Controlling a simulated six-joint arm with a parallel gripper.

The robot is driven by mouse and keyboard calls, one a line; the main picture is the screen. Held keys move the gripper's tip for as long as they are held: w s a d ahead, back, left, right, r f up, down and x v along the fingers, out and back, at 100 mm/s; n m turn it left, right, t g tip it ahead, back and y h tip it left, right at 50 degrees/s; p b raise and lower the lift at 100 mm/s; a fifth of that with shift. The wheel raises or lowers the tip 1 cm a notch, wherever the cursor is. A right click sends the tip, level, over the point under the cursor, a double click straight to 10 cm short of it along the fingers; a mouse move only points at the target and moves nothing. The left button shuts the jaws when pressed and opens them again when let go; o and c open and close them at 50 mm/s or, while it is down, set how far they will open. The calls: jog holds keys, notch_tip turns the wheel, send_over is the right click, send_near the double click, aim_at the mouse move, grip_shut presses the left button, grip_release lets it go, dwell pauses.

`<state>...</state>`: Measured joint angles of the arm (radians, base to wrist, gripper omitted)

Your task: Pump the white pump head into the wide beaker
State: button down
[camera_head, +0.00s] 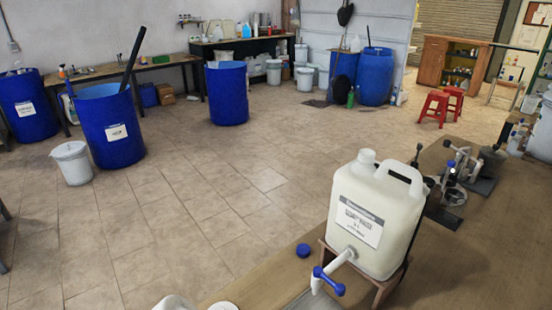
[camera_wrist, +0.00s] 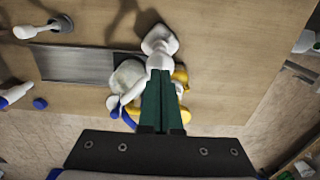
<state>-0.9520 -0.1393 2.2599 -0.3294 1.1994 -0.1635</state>
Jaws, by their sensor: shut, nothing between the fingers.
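In the wrist view, my gripper (camera_wrist: 161,76) points down with its green fingers shut and nothing between them. A white pump head (camera_wrist: 160,42) appears just past the fingertips; whether they touch it I cannot tell. Below it is a pale rounded shape (camera_wrist: 127,76), partly hidden by the fingers, with yellow (camera_wrist: 181,77) and blue (camera_wrist: 128,118) parts close by. I cannot pick out the wide beaker with certainty. In the head view, a white rounded top (camera_head: 175,302) is cut off at the bottom edge. My gripper does not show there.
A white jerrycan (camera_head: 372,217) with a blue-handled tap stands on a wooden stand at the table edge. A blue cap (camera_head: 303,250) lies beside it. A grey metal plate (camera_wrist: 70,65) lies on the table. Metal stands (camera_head: 455,185) are at right. Blue drums (camera_head: 108,125) stand on the floor.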

notch_tip(320, 180, up, 6)
dwell(0.5)
jog(key=d+f+m+y, duration=0.1)
jog(key=d+f+m, duration=0.2)
jog(key=d+m, duration=0.4)
jog(key=s+d+f+m, duration=0.1)
jog(key=d+f+m, duration=0.1)
jog(key=d+m, duration=0.5)
jog(key=shift+s+d+f+m+y, duration=0.15)
jog(key=shift+d+f+m+y, duration=0.2)
jog(key=shift+d, duration=0.8)
